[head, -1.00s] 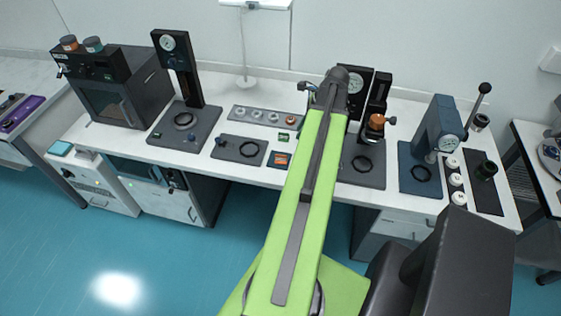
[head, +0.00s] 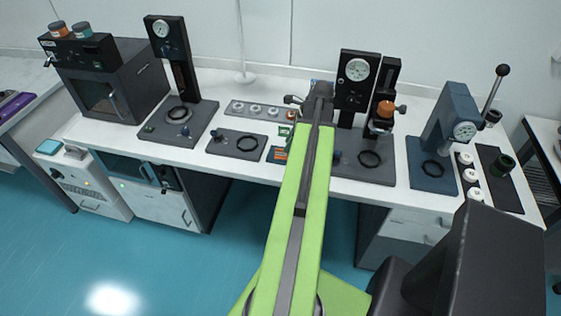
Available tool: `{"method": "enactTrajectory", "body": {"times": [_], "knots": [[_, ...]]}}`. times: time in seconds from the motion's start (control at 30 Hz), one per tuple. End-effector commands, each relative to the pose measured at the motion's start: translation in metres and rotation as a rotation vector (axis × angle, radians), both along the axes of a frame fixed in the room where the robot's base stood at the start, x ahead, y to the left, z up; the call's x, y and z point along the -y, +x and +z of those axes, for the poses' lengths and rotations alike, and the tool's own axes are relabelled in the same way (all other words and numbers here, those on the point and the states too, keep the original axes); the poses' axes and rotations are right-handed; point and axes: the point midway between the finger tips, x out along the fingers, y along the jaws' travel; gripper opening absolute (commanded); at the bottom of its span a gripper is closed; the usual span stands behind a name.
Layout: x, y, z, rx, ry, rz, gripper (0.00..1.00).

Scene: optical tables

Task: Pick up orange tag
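The orange tag (head: 280,154) shows as a small orange patch on a dark plate on the white bench, just left of my green arm. The arm covers part of its right side. My gripper (head: 292,99) is a small dark shape at the far end of the arm, over the bench and farther back than the orange patch. It looks apart from the tag. Its fingers are too small and partly hidden, so I cannot tell whether they are open or shut.
The white bench (head: 225,168) carries a dark oven (head: 108,85), a gauge stand (head: 180,75), a black plate with a ring (head: 236,146), a grey strip with round pieces (head: 258,110), another gauge stand (head: 357,80) and a blue press (head: 440,125). Clear blue floor (head: 130,255) lies in front.

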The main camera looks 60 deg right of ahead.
Motion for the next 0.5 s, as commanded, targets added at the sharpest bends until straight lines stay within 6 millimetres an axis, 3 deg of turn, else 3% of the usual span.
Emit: {"method": "enactTrajectory", "body": {"times": [0.3,0.5], "knots": [[-0.006,0.017,-0.044,0.0,0.0,0.002,0.31],[-0.007,0.021,-0.046,0.0,0.0,0.0,0.31]]}}
